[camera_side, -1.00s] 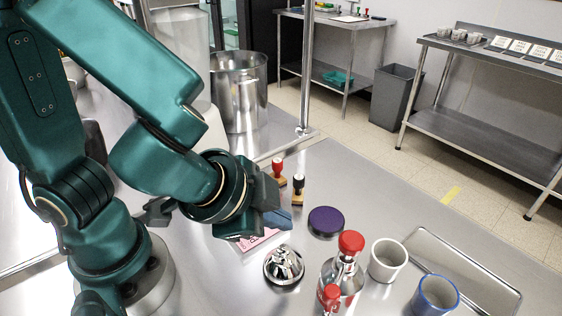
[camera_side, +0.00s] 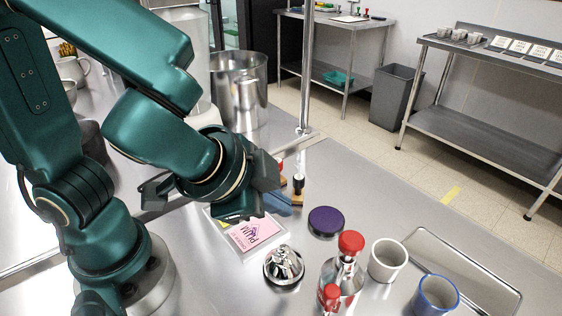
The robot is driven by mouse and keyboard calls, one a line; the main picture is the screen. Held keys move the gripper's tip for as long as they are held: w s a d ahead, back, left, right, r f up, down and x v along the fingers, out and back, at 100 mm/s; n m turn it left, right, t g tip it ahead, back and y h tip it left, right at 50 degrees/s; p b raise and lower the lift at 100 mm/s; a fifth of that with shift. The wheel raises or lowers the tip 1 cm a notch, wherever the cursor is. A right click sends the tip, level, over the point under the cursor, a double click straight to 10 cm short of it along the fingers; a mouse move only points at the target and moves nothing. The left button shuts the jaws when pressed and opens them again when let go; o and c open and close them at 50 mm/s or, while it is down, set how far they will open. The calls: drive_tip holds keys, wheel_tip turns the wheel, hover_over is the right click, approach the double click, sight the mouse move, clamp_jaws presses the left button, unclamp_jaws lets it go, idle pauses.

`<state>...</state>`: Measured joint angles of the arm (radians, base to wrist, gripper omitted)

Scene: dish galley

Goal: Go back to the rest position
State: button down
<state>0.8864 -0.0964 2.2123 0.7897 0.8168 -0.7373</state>
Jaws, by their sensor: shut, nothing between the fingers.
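My arm reaches in from the left, and my gripper (camera_side: 262,190) hangs above the steel counter, just behind and over a pink card (camera_side: 252,234). The card lies in a pale holder and shows a purple mark and lettering that partly reads "PLUM". The gripper is shut and carries nothing; its fingertips are largely hidden by its own dark body. A blue piece (camera_side: 281,203) shows just right of the gripper; I cannot tell what it is. A black-handled stamp (camera_side: 298,184) stands close to the right, and a red-topped stamp is mostly hidden behind the gripper.
A silver bell (camera_side: 284,266), purple-topped round tin (camera_side: 326,222), red-capped bottle (camera_side: 346,268), white cup (camera_side: 387,260) and blue-rimmed cup (camera_side: 436,296) stand on the front right. A metal tray (camera_side: 470,268) lies beyond them. A large steel pot (camera_side: 239,92) stands behind.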

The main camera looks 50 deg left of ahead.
drive_tip(key=a+r+n+y, duration=0.1)
drive_tip(key=a+r+n, duration=0.2)
drive_tip(key=a+n, duration=0.45)
drive_tip(key=s, duration=0.1)
drive_tip(key=s+g+h, duration=0.1)
drive_tip(key=s, duration=0.1)
drive_tip(key=s+a+h, duration=0.1)
drive_tip(key=s, duration=0.1)
drive_tip(key=shift+s+a+g, duration=0.1)
drive_tip(key=shift+s+g, duration=0.05)
drive_tip(key=shift+g, duration=0.25)
